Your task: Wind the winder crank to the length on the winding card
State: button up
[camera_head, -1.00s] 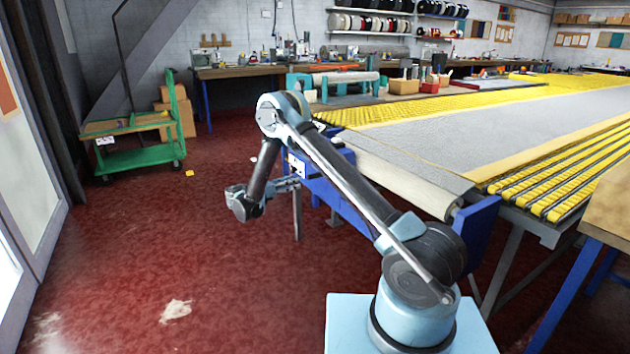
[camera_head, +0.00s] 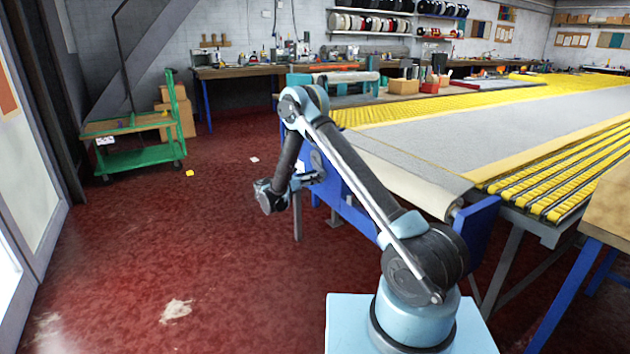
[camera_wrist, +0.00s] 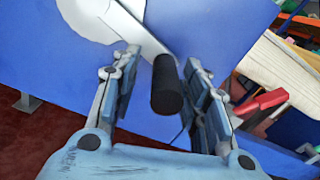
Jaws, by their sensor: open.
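In the wrist view the winder crank shows as a pale metal arm (camera_wrist: 135,28) running from a white round part at the upper left to a black cylindrical handle (camera_wrist: 167,88). The handle points toward the camera. My gripper (camera_wrist: 160,75) is open, with one finger on each side of the handle; a gap shows on both sides, so it is not clamped. In the head view my gripper (camera_head: 308,178) is at the blue end frame (camera_head: 352,208) of the long table, and the crank is mostly hidden behind it. I cannot make out a winding card.
A red-handled item (camera_wrist: 262,103) lies close to the right of my gripper. A cream roll (camera_head: 410,185) spans the table's near end. A green cart (camera_head: 140,150) stands at the far left. The red floor left of my arm is mostly clear.

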grip_shut()
jog(key=shift+w, duration=0.1)
dwell(0.4)
jog(key=shift+w+f, duration=0.1)
jog(key=shift+f, duration=0.05)
